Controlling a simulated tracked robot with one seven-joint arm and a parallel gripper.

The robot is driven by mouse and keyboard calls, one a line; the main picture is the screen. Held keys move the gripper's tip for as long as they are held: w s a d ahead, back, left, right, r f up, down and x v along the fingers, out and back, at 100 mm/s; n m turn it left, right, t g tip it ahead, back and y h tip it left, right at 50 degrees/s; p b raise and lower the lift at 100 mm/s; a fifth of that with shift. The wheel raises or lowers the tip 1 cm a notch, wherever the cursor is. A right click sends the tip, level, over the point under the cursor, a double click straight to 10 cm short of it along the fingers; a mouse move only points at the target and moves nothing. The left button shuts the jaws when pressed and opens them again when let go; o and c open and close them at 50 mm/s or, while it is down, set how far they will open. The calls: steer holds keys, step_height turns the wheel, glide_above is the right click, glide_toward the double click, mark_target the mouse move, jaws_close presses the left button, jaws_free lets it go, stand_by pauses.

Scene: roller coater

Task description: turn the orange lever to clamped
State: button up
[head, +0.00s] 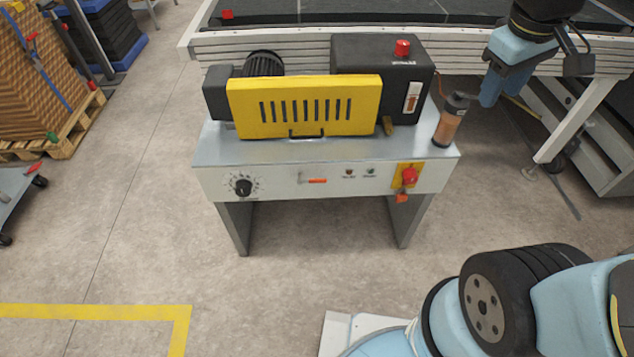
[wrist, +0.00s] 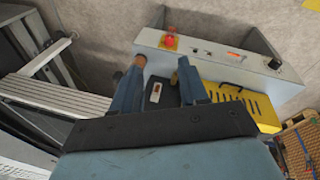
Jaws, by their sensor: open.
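The orange lever (head: 317,181) is on the front panel of the roller coater (head: 215,180), left of centre. It lies about level, its orange grip pointing right from a small pale pivot; markings around it are too small to read. It also shows small in the wrist view (wrist: 233,57), on the panel beyond my fingers. My gripper (head: 488,100) is up at the machine's right end, beside a dark-capped brown container, well away from the lever. In the wrist view, my gripper (wrist: 162,64) has its fingers apart, with nothing held between them.
The brown container (head: 450,122) stands on the bench's right end, close to my gripper. A yellow guard (head: 305,106) covers the rollers. The panel also has a black dial (head: 243,187) and a red switch (head: 409,176).

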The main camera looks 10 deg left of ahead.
steer(key=w+a+f+n+t+h, duration=0.1)
steer(key=w+a+f+n+h, duration=0.25)
steer(key=a+f+n, duration=0.7)
steer(key=w+a+f+n+t+h, duration=0.1)
steer(key=w+a+f+n+h, duration=0.3)
steer(key=a+f+n, duration=0.7)
steer(key=s+a+f+n+t+h, duration=0.1)
steer(key=s+a+f+n+t, duration=0.15)
steer(key=f+n, duration=0.3)
steer(key=s+a+f+n+t, duration=0.1)
steer(key=a+f+n+t, duration=0.3)
steer(key=f, duration=0.3)
steer(key=n+t+y, duration=0.7)
steer(key=n, duration=0.8)
glide_toward(319, 182)
steer(key=shift+m, duration=0.3)
steer(key=w, duration=0.3)
steer(key=w+d, duration=0.1)
steer(key=w, duration=0.4)
steer(key=shift+w+d, duration=0.2)
steer(key=shift+w, duration=0.2)
jaws_close()
